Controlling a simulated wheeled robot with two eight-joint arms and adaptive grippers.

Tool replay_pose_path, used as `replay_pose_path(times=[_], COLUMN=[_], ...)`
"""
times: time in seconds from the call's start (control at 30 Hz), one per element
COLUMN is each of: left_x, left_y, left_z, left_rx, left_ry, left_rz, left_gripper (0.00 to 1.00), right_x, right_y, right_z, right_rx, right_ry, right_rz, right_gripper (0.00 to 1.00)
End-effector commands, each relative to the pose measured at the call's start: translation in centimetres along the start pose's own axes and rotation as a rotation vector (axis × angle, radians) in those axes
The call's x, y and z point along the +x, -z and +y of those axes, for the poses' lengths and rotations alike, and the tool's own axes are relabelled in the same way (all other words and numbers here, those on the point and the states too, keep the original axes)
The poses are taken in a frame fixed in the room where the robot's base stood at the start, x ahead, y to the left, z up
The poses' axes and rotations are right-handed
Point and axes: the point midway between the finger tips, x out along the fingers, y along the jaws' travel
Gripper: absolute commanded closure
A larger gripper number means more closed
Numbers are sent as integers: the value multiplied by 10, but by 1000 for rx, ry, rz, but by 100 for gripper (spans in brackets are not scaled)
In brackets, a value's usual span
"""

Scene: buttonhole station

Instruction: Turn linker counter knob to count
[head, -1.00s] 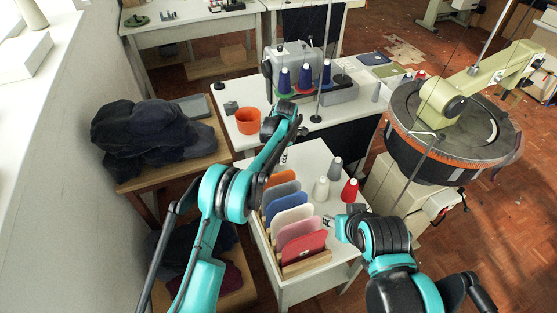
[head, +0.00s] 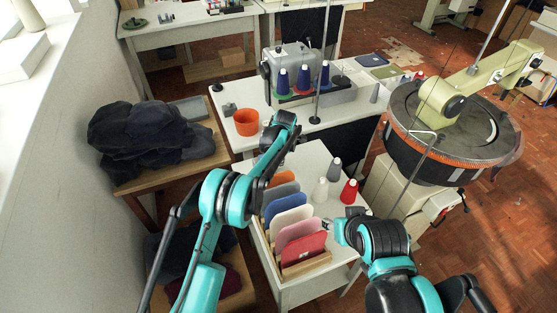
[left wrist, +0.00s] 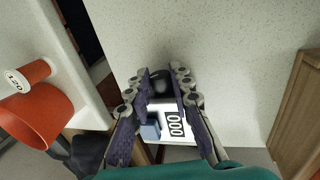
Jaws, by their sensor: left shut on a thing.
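In the left wrist view, my left gripper (left wrist: 161,76) has its two dark padded fingers on either side of a small dark rounded knob (left wrist: 160,86). It is shut on this knob. Just below it in the picture is the counter's display (left wrist: 175,125), white digits on black reading 000, beside a pale bright face. In the head view the left fingers and the counter are mostly hidden behind my left arm. My right gripper (head: 328,226) is beside the rack of coloured panels; its finger opening is too small to tell.
An orange cup (head: 246,122) stands on the white table, left of the machine with blue spools (head: 304,78). Cones (head: 349,191) and a rack of coloured panels (head: 299,245) stand on the nearer table. A round linking machine (head: 450,130) stands at right.

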Motion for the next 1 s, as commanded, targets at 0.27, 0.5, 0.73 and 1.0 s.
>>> replay_pose_path(times=[0.27, 0.5, 0.73, 1.0], left_x=[4, 2, 1, 1], left_y=[0, 0, 0, 0], left_z=[-8, -7, -7, -7], left_rx=[3, -1, -1, 0], left_ry=[-260, -329, -327, -327], left_rz=[-2, -2, -2, -2], left_gripper=[100, 100, 66, 58], right_x=[14, 16, 16, 16], right_y=[-10, -12, -11, -11], right_z=[0, 0, 0, 0], right_rx=[0, 0, 0, 0], right_ry=[0, 0, 0, 0], right_rz=[0, 0, 0, 0], right_gripper=[57, 57, 57, 57])
